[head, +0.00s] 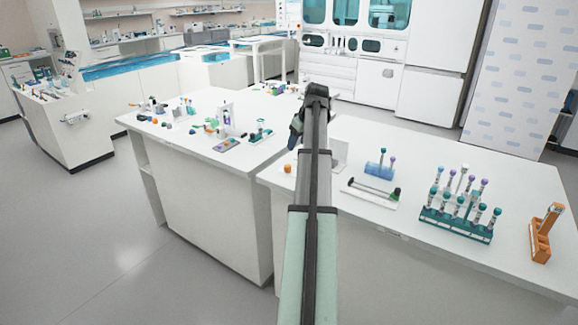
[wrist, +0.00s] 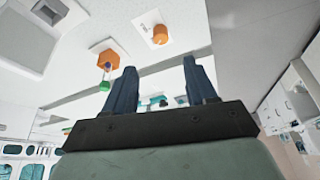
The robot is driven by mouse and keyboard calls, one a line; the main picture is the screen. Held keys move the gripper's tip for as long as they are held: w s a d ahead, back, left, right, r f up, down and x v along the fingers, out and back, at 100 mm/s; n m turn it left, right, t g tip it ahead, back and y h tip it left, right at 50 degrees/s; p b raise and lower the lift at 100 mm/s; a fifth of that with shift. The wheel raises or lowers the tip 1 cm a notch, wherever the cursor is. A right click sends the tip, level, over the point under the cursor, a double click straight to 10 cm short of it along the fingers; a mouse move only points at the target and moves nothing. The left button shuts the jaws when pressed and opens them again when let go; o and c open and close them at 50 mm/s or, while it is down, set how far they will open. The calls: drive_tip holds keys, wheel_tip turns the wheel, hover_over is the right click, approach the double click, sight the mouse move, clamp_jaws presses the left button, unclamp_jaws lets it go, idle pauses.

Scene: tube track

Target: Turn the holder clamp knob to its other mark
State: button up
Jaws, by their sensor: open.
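An orange round knob (wrist: 159,35) stands on a small white plate with faint dark marks in the wrist view. It is beyond my fingertips and apart from them, and which mark it points to is too small to tell. A small orange piece (head: 288,168) near the left end of the right bench in the head view may be the same knob. My gripper (wrist: 160,65) is open, with its two dark blue fingers wide apart and nothing between them. In the head view my gripper (head: 296,131) is partly hidden by my arm.
An orange block (wrist: 105,57) with a green-tipped tube is left of the knob in the wrist view. On the right bench stand a blue tube holder (head: 380,170), a teal rack (head: 457,228) with several tubes and an orange stand (head: 541,240). Small items crowd the left bench.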

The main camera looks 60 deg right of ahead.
sight(288, 166)
drive_tip(key=x, duration=1.3)
drive_tip(key=shift+w, duration=0.1)
clamp_jaws()
